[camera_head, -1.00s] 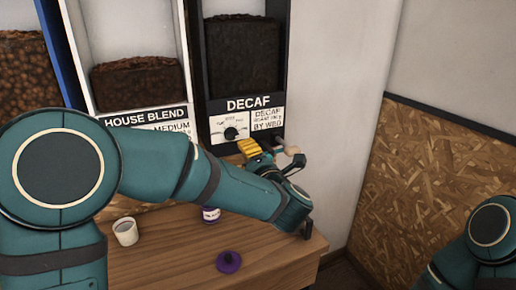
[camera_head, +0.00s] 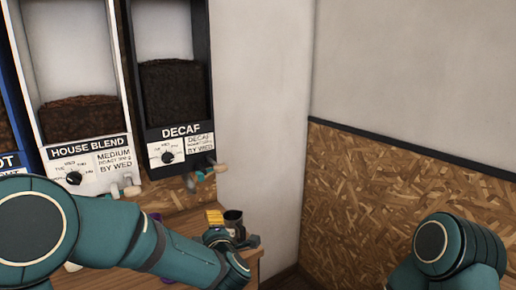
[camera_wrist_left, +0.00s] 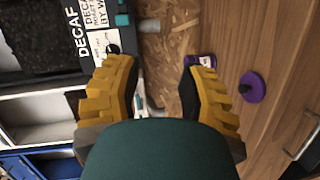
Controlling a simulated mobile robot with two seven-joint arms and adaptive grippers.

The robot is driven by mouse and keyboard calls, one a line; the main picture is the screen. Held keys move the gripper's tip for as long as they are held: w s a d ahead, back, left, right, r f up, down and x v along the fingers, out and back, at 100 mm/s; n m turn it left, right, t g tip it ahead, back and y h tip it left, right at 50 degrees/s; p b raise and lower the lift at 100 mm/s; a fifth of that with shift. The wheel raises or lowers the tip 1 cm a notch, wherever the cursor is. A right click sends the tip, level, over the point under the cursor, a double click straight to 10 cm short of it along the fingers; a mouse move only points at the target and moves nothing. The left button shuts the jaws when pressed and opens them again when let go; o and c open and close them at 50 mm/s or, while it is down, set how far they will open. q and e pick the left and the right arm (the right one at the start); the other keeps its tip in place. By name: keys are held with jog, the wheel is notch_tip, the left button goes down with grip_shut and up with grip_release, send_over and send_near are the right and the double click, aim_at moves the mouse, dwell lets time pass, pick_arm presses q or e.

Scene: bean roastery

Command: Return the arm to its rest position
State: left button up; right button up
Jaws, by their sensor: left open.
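My left arm reaches in from the left in the head view. My left gripper (camera_head: 214,219), with yellow finger pads, is over the wooden table's far right part, below the decaf dispenser (camera_head: 176,95). In the left wrist view its fingers (camera_wrist_left: 160,82) are spread apart, with no object seen held between them.
The house blend dispenser (camera_head: 85,110) stands left of the decaf one. A purple jar (camera_wrist_left: 203,60) and a round purple lid (camera_wrist_left: 252,87) are on the table (camera_wrist_left: 285,45). Wall with chipboard panelling (camera_head: 380,200) closes off the right side.

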pick_arm(q)
notch_tip(320, 180, down, 12)
jog(key=m+g+h, duration=0.2)
jog(key=m+h, duration=0.2)
jog(key=m, duration=0.2)
jog(key=s+d+f+m+g+h, duration=0.1)
jog(key=s+f+m+g, duration=0.4)
jog(key=s+f, duration=0.6)
jog(key=s+f+m+g+h, duration=0.4)
jog(key=s+f+m+g, duration=0.2)
jog(key=s+f, duration=0.5)
jog(key=s+m, duration=0.1)
jog(key=s, duration=0.3)
jog(key=shift+s+d+g+h, duration=0.15)
jog(key=shift+d+g+h, duration=0.15)
jog(key=shift+d, duration=0.05)
